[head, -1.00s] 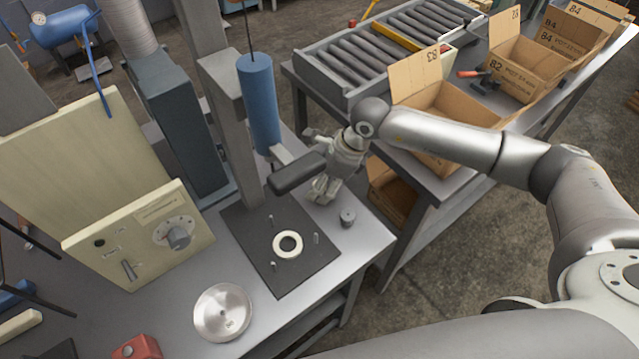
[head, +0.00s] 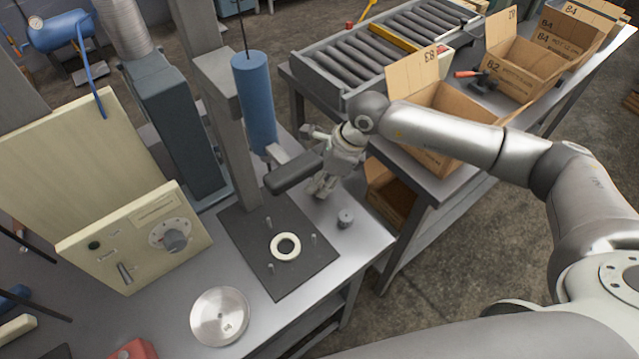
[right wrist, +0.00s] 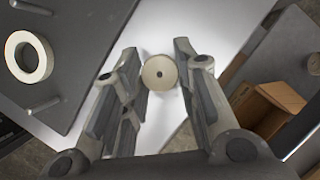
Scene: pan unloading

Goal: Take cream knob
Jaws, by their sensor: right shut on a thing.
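The cream knob (right wrist: 159,72) is a small round piece with a dark hole in its centre. It sits between the fingertips of my right gripper (right wrist: 160,60) in the right wrist view, a finger at each side. My left gripper is not in view.
A dark plate (head: 255,275) bears a cream ring (head: 285,247) and upright pins. The press handle (head: 293,174) and blue cylinder (head: 254,105) are close. A metal disc (head: 219,316) lies in front. An open carton (head: 437,110) stands behind my arm.

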